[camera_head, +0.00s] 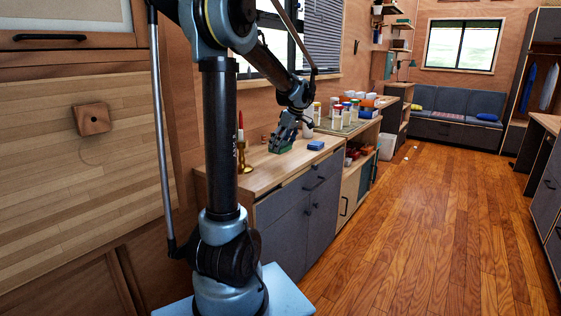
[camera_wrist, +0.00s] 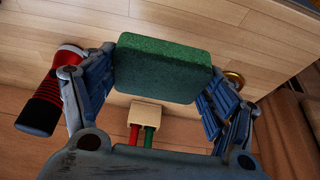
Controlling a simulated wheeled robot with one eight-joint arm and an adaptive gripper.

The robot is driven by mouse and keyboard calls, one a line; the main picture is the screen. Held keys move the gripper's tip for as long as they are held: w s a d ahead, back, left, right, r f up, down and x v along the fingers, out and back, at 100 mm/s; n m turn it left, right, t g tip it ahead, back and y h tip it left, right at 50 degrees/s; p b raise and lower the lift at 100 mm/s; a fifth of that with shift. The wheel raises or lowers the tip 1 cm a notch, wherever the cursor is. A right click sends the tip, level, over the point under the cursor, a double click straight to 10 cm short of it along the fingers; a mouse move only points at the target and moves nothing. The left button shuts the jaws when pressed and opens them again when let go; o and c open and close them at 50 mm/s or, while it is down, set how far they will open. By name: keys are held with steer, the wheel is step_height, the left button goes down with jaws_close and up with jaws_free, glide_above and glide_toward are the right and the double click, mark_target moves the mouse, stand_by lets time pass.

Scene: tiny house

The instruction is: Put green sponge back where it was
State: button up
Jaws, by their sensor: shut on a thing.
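The green sponge (camera_wrist: 160,66) is a thick block between the two fingers of my gripper (camera_wrist: 160,85) in the wrist view. My gripper is shut on it, with one finger at each end. In the head view my gripper (camera_head: 282,138) points down at the wooden counter (camera_head: 262,158), and the sponge (camera_head: 277,146) shows as a small green patch at its fingertips. The sponge is low over the counter top; I cannot tell whether it touches.
A blue block (camera_head: 316,145) lies on the counter to the right of my gripper. A brass candlestick with a red candle (camera_head: 241,150) stands to the left. Several jars (camera_head: 335,110) stand farther back. A red and black object (camera_wrist: 50,90) and a small wooden block (camera_wrist: 146,117) show in the wrist view.

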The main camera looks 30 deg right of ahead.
mark_target(282, 165)
steer(key=shift+f, duration=3.1)
steer(key=o, duration=0.9)
steer(key=shift+o, duration=0.2)
